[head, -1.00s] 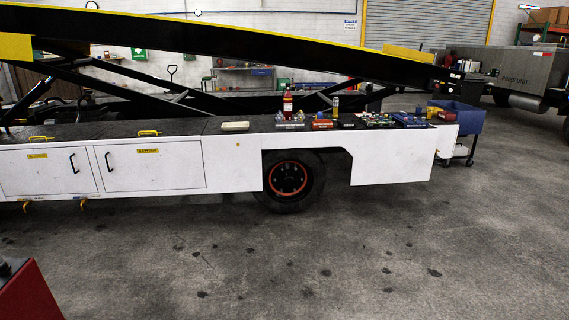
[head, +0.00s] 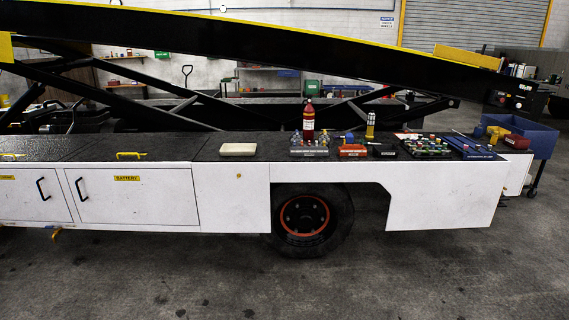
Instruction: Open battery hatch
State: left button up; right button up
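The battery hatch (head: 150,203) is a white side panel on the belt loader, at the left of the head view. It has a yellow label (head: 127,178) reading battery and a black handle (head: 80,190) near its left edge. The hatch is shut, flush with the loader's white side. A yellow grab handle (head: 131,155) sits on the black deck above it. Neither of my grippers is in view.
Another white hatch (head: 22,205) with a black handle is to the left. A red bottle (head: 308,120), trays and tools stand on the deck (head: 225,145). A wheel (head: 304,216) sits below. A blue cart (head: 533,138) is at the right. The floor in front is clear.

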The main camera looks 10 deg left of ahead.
aim_at(134, 149)
jog(key=i+u, duration=0.15)
jog(key=i, duration=0.5)
jog(key=i+u, duration=0.1)
jog(key=i, duration=0.55)
jog(key=i+l+u, duration=0.15)
jog(key=i, duration=0.5)
jog(key=i+j+u, duration=0.1)
jog(key=i+j, duration=0.2)
jog(key=i, duration=0.15)
jog(key=i+j+u, duration=0.1)
jog(key=i+j, duration=0.2)
jog(key=i+j+u, duration=0.1)
jog(key=i, duration=0.45)
jog(key=j, duration=0.1)
